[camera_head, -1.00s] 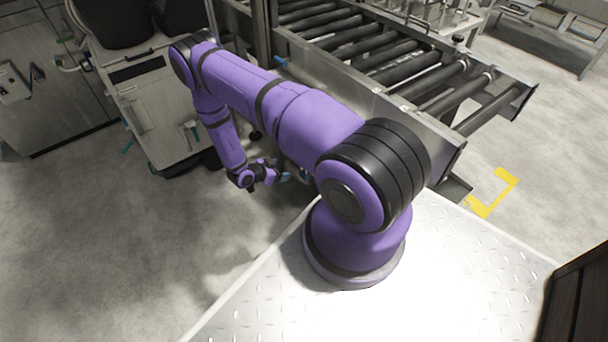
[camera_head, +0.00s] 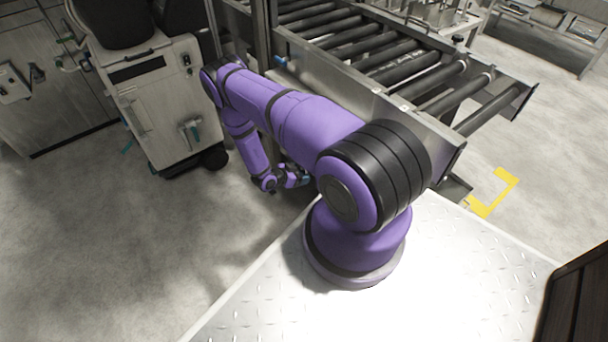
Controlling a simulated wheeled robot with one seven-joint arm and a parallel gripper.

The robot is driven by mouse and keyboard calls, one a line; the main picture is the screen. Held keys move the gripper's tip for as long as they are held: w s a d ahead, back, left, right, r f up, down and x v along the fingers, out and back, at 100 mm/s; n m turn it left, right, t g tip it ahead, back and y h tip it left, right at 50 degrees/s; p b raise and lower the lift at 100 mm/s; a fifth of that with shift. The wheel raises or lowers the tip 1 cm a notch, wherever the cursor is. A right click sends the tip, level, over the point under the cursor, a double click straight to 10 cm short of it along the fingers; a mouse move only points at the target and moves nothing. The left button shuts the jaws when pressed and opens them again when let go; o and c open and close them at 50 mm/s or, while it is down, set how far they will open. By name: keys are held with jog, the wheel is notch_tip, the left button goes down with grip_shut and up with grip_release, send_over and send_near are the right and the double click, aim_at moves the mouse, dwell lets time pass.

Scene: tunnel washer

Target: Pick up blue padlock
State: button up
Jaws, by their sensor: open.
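My gripper (camera_head: 298,178) hangs low at the end of my purple arm, close to the floor left of my base and below the conveyor's near side. Its fingers are small and partly hidden by my arm; it is open. A little blue shows at its tips, too small to tell whether it is part of the gripper or something beyond it. A small blue item (camera_head: 280,62) sits on the near side of the conveyor, by the upright post, well above my gripper. I cannot tell whether it is the blue padlock. I see no clear padlock shape elsewhere.
A roller conveyor (camera_head: 395,92) with a metal side rail runs behind my arm. A pale wheeled machine (camera_head: 158,105) with teal handles stands at the left. Open concrete floor (camera_head: 110,235) lies left of my base. A yellow floor mark (camera_head: 492,196) is at the right.

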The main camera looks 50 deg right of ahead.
jog(key=shift+x, duration=1.05)
jog(key=c, duration=1)
jog(key=shift+c, duration=0.2)
jog(key=shift+r, duration=0.85)
jog(key=w+a, duration=0.4)
jog(key=a, duration=1.3)
jog(key=shift+a, duration=0.3)
